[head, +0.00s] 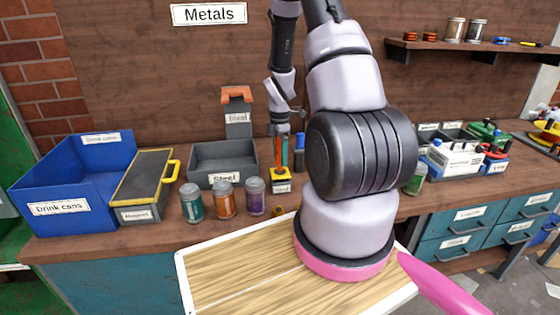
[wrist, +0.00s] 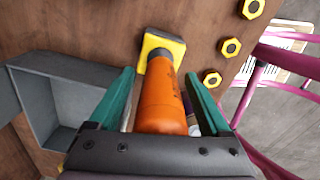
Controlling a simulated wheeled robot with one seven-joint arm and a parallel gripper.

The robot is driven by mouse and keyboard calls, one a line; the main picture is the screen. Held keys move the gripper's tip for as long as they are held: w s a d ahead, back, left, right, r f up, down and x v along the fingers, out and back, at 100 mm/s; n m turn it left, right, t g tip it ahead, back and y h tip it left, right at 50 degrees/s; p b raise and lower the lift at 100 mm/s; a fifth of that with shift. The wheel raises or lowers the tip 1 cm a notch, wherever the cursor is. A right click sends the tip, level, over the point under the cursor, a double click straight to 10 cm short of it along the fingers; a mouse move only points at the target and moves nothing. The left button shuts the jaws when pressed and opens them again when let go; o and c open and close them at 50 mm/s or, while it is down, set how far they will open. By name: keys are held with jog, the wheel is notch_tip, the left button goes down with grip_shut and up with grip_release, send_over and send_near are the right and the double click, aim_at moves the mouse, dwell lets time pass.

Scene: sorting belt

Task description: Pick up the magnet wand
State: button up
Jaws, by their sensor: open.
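The magnet wand looks to be the orange cylinder (wrist: 160,98) with a dark neck, standing in a yellow holder (wrist: 165,45). In the head view the wand shows as a thin orange strip (head: 277,155) above the yellow labelled holder (head: 281,175) on the bench. My gripper (wrist: 160,90) is open, with one teal finger on each side of the orange cylinder. In the wrist view the cylinder lies between the fingers, and I cannot tell whether either touches it. In the head view my gripper (head: 283,150) points down at the holder and partly hides the wand.
A grey steel bin (head: 222,178) stands just left of the holder. Green (head: 191,203), orange (head: 224,200) and purple (head: 255,197) cans stand in front. A blue drink-cans bin (head: 60,207) is far left. Yellow hexagonal pieces (wrist: 230,47) lie right of the holder in the wrist view.

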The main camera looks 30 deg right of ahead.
grip_shut()
